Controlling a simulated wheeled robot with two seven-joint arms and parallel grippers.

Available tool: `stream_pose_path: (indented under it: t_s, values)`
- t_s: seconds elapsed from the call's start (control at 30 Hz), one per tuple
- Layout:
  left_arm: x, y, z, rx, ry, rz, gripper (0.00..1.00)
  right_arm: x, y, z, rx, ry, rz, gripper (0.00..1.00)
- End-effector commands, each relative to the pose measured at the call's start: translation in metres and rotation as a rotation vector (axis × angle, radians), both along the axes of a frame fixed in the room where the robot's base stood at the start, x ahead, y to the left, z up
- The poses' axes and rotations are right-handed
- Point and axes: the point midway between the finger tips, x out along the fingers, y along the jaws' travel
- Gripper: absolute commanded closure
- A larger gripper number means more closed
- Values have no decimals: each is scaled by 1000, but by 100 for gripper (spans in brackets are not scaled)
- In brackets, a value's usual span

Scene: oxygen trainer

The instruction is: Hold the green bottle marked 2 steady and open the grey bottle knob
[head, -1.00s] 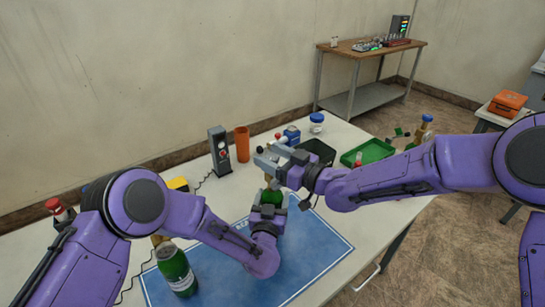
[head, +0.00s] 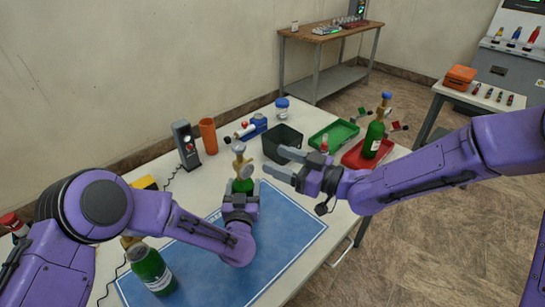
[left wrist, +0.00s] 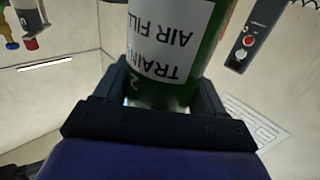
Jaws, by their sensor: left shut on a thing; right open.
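The green bottle marked 2 (head: 243,185) stands upright near the back edge of the blue mat, with a brass valve and gauge on top. The grey knob (head: 238,147) is at the very top of that valve. My left gripper (head: 240,198) is shut around the bottle's body. In the left wrist view the bottle (left wrist: 165,45) sits between both fingers, its white label and a 2 showing upside down. My right gripper (head: 281,164) is open and empty, to the right of the valve and apart from it. Its fingers point left toward the valve.
Another green bottle (head: 152,270) stands at the front left of the blue mat (head: 285,232). A black bin (head: 282,143), green tray (head: 334,135) and red tray (head: 355,159) holding a green bottle (head: 373,138) are beyond my right gripper. An orange cup (head: 208,136) stands at the back.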

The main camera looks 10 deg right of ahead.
Motion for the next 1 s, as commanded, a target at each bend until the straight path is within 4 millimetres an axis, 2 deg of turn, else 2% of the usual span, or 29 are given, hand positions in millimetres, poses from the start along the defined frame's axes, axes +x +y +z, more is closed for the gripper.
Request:
stream_pose_path:
  t_s: [0.2,0.23,0.3,0.33,0.53,0.63,1.0]
  values:
    - [0,0,0,0,1,0,91,0,0,0,0,0,0,38]
    - [0,0,0,0,1,0,26,0,0,0,0,0,0,38]
    - [0,0,0,0,1,0,4,0,0,0,0,0,0,38]
    - [0,0,0,0,1,0,0,0,0,0,0,0,0,38]
    - [-1,0,0,0,0,0,0,1,0,0,0,0,0,38]
    - [-8,0,0,0,0,-2,0,1,0,0,0,0,0,38]
    - [-95,14,0,5,1,-4,0,1,0,0,0,0,-1,38]
